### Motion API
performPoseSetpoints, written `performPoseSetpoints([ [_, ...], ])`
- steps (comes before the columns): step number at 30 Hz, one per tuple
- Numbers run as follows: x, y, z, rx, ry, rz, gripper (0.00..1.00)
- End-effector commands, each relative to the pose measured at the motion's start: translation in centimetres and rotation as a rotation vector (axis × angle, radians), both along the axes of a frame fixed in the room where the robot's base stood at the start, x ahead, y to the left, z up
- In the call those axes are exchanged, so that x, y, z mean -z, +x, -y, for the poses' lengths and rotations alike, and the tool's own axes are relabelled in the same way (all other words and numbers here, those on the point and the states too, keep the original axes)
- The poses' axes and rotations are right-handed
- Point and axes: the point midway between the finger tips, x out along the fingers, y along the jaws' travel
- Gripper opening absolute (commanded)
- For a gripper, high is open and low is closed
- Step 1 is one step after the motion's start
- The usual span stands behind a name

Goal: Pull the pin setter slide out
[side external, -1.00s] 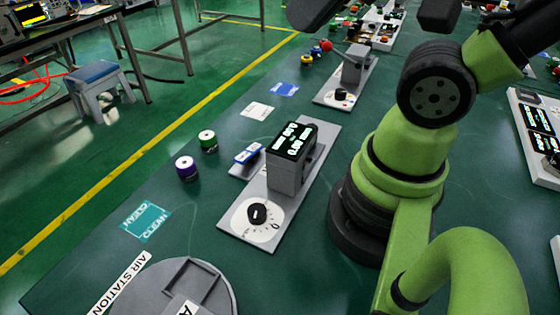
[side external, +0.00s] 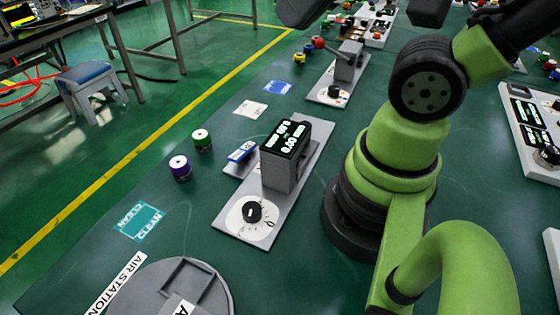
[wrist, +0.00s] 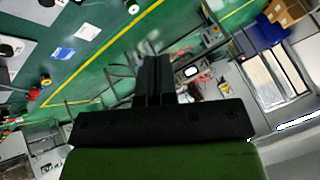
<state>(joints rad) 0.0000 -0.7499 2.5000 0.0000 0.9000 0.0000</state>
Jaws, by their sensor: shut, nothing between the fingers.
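I cannot pick out a part that is clearly the pin setter slide. In the side external view, a grey instrument with a lit display (side external: 285,158) stands on a light grey plate with a black dial (side external: 251,212). Behind it is a second plate with a grey block (side external: 347,62) and a black knob. My gripper is outside the side external view; only my green arm shows there. In the wrist view my gripper (wrist: 153,60) is shut and empty, its dark fingers together, with floor and furniture beyond them.
A purple spool (side external: 180,168) and a green spool (side external: 201,140) stand left of the instrument, near a small blue item (side external: 241,152). A round grey air station (side external: 180,290) lies in front. More units with displays (side external: 528,115) stand at right. Bare green mat lies between.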

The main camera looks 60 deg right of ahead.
Motion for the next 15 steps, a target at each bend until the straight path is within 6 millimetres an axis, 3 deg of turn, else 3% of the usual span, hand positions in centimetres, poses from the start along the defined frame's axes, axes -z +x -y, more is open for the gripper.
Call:
performPoseSetpoints([
  [2,0.0,0.0,0.0,0.0,0.0,0.0,0.02],
  [9,0.5,1.5,1.1,0.006,-0.048,-0.092,0.57],
  [15,3.0,5.2,4.5,-0.005,-0.139,-0.332,0.57],
])
